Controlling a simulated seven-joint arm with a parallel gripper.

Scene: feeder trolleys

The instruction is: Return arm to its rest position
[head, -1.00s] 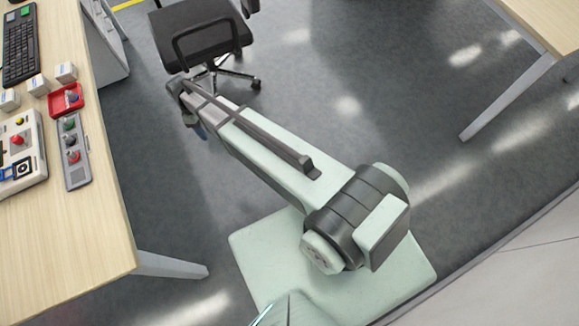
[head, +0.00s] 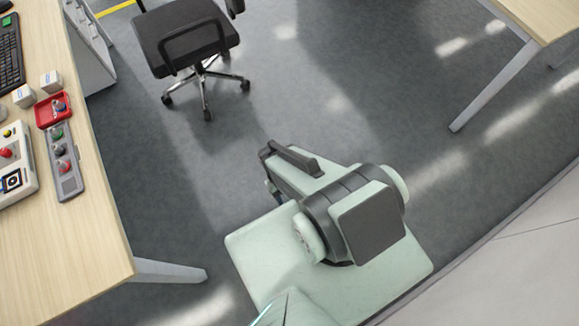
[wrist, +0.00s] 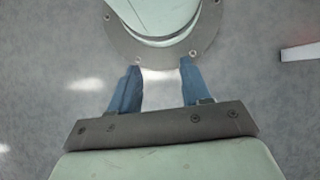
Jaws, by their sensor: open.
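My gripper (wrist: 160,82) shows in the wrist view, its two blue fingers apart with nothing between them. Beyond the fingertips are a round grey flange and a pale green surface of my own body, over the grey floor. In the head view my arm is folded back over my pale green base, and the gripper itself is hidden there.
A wooden desk (head: 95,225) stands at the left with a control panel (head: 14,165), a grey button strip (head: 63,160), a red box (head: 53,110), small white boxes and a keyboard (head: 10,55). A black office chair (head: 185,40) stands behind. Another table (head: 540,18) is at the upper right. The floor between is clear.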

